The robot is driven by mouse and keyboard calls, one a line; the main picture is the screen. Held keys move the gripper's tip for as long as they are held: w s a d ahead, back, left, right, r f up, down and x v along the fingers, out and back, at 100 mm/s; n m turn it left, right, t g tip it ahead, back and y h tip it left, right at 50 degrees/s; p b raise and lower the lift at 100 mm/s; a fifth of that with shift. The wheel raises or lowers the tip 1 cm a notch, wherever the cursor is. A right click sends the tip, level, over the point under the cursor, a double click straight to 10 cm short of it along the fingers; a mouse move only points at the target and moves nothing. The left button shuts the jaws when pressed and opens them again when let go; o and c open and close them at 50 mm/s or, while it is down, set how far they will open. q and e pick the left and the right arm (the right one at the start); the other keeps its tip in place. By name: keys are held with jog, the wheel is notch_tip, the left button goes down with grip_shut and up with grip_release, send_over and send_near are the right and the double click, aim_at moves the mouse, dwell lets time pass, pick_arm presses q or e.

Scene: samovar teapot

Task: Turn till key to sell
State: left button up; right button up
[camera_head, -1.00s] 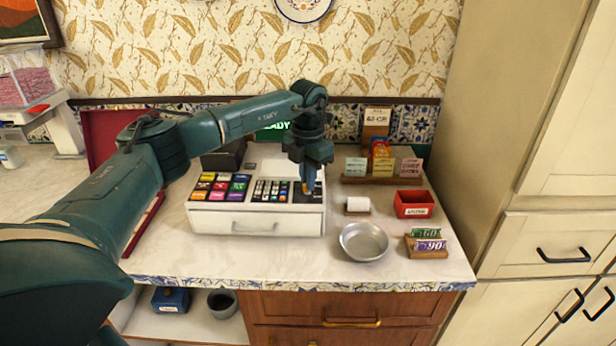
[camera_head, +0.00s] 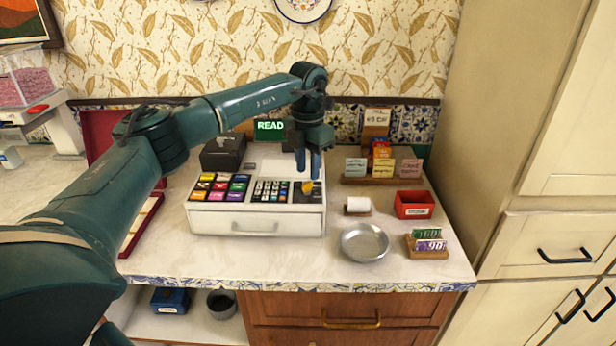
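The white till (camera_head: 262,222) stands on the counter with coloured keys, a number pad and a dark panel at its right end. The small orange-yellow till key (camera_head: 308,187) sits on that panel. My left gripper (camera_head: 308,174) is just above and behind the key. Its two blue fingers are apart with a gap between them, and nothing shows held in it. The key's exact angle is too small to tell. The green display (camera_head: 270,128) behind the till shows "READ", partly covered by my arm. My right gripper is not in view.
A metal bowl (camera_head: 364,242), a paper roll (camera_head: 358,205), a red box (camera_head: 415,204) and a card holder (camera_head: 427,251) stand right of the till. A card rack (camera_head: 383,179) is behind them. A dark box (camera_head: 223,153) is at the till's back left.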

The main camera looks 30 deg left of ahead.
aim_at(308, 183)
pick_arm(q)
notch_tip(308, 183, up, 10)
jog(key=shift+b, duration=0.35)
jog(key=shift+f, duration=0.1)
